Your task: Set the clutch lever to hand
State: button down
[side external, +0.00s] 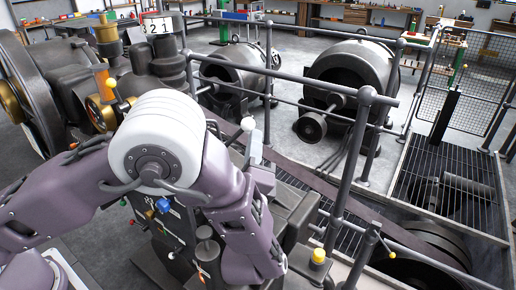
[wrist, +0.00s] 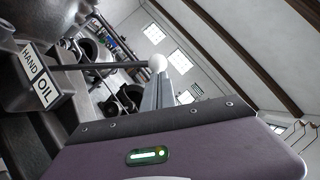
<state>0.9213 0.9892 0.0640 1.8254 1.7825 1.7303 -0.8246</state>
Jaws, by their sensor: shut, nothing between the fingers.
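The clutch lever is a thin dark rod with a white ball knob (side external: 248,123). In the wrist view the rod runs from the dark machine at the left to its white knob (wrist: 157,62). A plate (wrist: 40,76) marked HAND and OIL sits near the rod's base, with OIL on the side nearer the knob. My gripper (side external: 254,143) is shut and empty, just below the knob in the side view. In the wrist view its grey fingers (wrist: 163,78) end right by the knob. I cannot tell whether they touch it.
Grey railings (side external: 340,185) stand to the right of the lever. A yellow-topped button post (side external: 318,257) and several small coloured knobs are on the machine near my arm. Large dark dynamos (side external: 350,75) stand behind. The lever's base is partly hidden by my arm in the side view.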

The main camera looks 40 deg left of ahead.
jog(key=shift+a+r, duration=0.1)
jog(key=a+r+n+g+h, duration=0.1)
jog(key=a+r+n, duration=0.3)
jog(key=a, duration=0.4)
jog(key=a+r+n+g, duration=0.3)
jog(key=a+r+n, duration=0.1)
jog(key=a, duration=0.4)
jog(key=shift+r+g+h, duration=0.2)
jog(key=shift+g+h, duration=0.1)
jog(key=shift+h, duration=0.1)
jog(key=shift+s, duration=0.15)
jog(key=s+d+r, duration=0.1)
jog(key=s+d, duration=0.8)
jog(key=d, duration=0.1)
jog(key=shift+d+r+h, duration=0.25)
jog(key=shift+r+h, duration=0.05)
jog(key=shift+r, duration=0.05)
